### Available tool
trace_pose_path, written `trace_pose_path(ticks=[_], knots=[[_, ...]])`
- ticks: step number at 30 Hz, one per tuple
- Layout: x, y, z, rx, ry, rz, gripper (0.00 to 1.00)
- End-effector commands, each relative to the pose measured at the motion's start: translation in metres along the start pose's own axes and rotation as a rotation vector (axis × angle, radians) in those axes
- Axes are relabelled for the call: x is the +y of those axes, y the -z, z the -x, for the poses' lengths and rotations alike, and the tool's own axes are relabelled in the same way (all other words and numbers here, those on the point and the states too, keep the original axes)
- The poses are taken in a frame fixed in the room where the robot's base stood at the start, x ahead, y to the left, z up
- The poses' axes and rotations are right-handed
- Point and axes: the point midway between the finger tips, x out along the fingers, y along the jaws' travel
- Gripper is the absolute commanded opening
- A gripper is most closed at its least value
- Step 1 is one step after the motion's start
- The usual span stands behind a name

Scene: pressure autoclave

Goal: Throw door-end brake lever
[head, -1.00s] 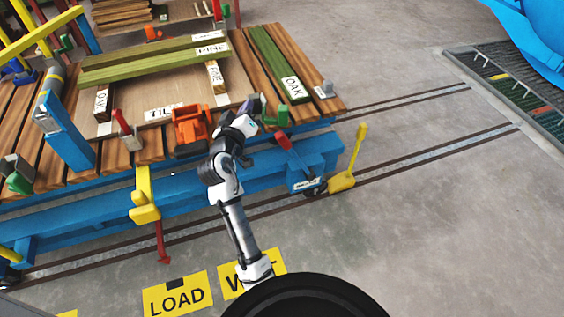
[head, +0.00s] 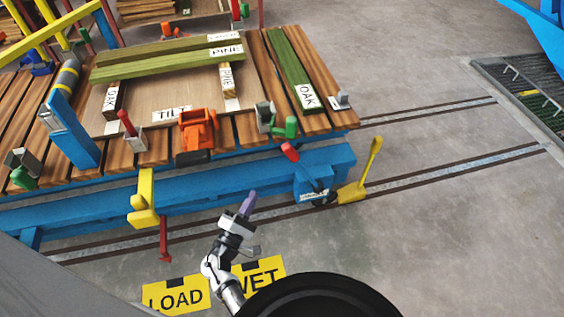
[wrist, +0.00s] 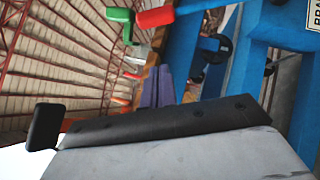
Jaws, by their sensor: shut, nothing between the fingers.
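The brake lever (head: 290,151) has a red handle and stands tilted up and left from a blue box (head: 313,182) at the right end of the blue cart. A white label on the box is too small to read in the head view. In the wrist view the red handle (wrist: 155,17) is at the top, and part of a label (wrist: 315,12) reads "BRA". My gripper (head: 247,203) has purple fingers, shut and empty, in front of the cart, left of and lower in the picture than the lever. The fingers (wrist: 157,85) also show in the wrist view, apart from the handle.
A yellow long-handled chock (head: 352,190) stands at the rail beside the box. A yellow bracket (head: 144,200) and a red lever (head: 164,238) hang at the cart's side. An orange clamp (head: 197,130) and a green-handled clamp (head: 288,127) sit on the deck edge.

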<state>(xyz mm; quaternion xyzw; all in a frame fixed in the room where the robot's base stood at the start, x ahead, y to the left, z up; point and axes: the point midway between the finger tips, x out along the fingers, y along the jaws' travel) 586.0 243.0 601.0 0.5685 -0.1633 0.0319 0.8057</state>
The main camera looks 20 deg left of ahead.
Motion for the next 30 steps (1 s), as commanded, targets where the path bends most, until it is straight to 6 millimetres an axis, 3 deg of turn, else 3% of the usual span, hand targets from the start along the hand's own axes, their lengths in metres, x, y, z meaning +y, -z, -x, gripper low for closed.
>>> trace_pose_path(ticks=[9,13,27,30], knots=[[0.0,0.0,-0.001,-0.001,0.0,0.0,0.0],[0.001,-0.001,-0.011,-0.002,0.0,0.0,0.0],[0.003,-0.001,-0.104,-0.003,0.001,-0.002,0.0],[0.003,-0.014,-0.115,-0.002,0.003,0.0,0.0]])
